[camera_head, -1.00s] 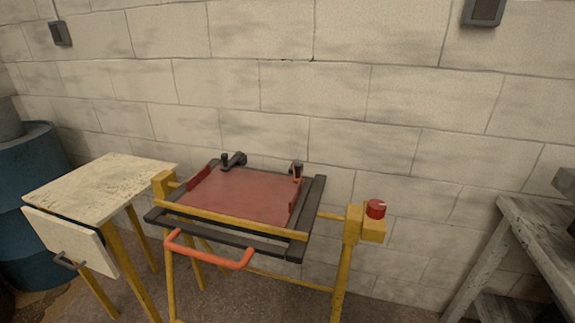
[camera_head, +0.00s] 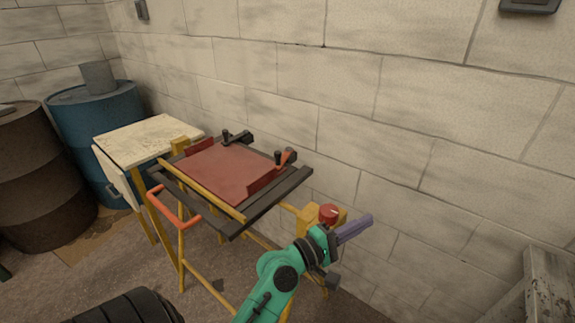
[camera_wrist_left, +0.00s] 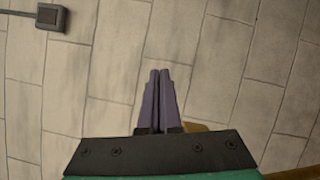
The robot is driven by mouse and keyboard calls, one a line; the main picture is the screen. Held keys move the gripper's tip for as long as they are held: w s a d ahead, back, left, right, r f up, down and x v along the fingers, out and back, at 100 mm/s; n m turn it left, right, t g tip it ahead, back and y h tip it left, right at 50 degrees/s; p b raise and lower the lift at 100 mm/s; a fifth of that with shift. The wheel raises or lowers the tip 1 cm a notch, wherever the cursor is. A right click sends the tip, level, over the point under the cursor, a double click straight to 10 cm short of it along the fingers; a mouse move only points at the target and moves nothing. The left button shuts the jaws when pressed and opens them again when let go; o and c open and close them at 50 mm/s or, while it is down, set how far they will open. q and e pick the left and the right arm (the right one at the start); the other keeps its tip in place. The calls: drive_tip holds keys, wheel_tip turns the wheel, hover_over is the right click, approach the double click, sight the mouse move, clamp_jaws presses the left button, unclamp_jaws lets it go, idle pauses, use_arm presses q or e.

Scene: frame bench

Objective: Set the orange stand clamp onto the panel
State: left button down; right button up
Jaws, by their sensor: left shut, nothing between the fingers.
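The red panel (camera_head: 225,170) lies on a tilted dark frame (camera_head: 262,207). The orange stand clamp (camera_head: 289,156) is at the panel's right rear corner, with a black knob beside it. Its orange arm appears to point away from the panel, but it is small. A dark clamp (camera_head: 240,137) sits at the panel's rear edge. My left gripper (camera_head: 355,229), with purple fingers, is right of the frame, near the red button and apart from the clamp. In the left wrist view its fingers (camera_wrist_left: 160,100) are closed together and empty, against the wall. My right gripper is not in view.
A red button (camera_head: 329,213) on a yellow post is close behind my left wrist. An orange handle (camera_head: 174,207) is at the frame's front. A pale side table (camera_head: 148,138) and barrels (camera_head: 100,130) stand left; a grey bench (camera_head: 548,285) stands right. The wall is behind.

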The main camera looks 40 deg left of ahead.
use_arm(q)
drive_tip(key=a+r+n+t+y, duration=0.2)
drive_tip(key=a+n+y, duration=0.1)
drive_tip(key=n, duration=0.3)
drive_tip(key=w+a+r+n+t+y, duration=0.1)
drive_tip(key=a+r+n+t+y, duration=0.1)
drive_tip(key=n, duration=0.4)
drive_tip(key=a+r+n+t+y, duration=0.2)
drive_tip(key=a+r+n+y, duration=0.2)
drive_tip(key=n, duration=0.2)
drive_tip(key=shift+w+r+y, duration=0.2)
drive_tip(key=shift+w+y, duration=0.1)
drive_tip(key=shift+w, duration=0.1)
drive_tip(key=a+n+g+y, duration=0.3)
drive_tip(key=a+n+y, duration=0.45)
drive_tip(key=n, duration=0.65)
drive_tip(key=n+g+y+p, duration=0.2)
drive_tip(key=n+g+y, duration=0.2)
drive_tip(key=n+g, duration=0.75)
approach(287, 160)
drive_tip(key=a+r+n+t, duration=0.3)
drive_tip(key=a, duration=0.1)
drive_tip(key=shift+w+n, duration=0.25)
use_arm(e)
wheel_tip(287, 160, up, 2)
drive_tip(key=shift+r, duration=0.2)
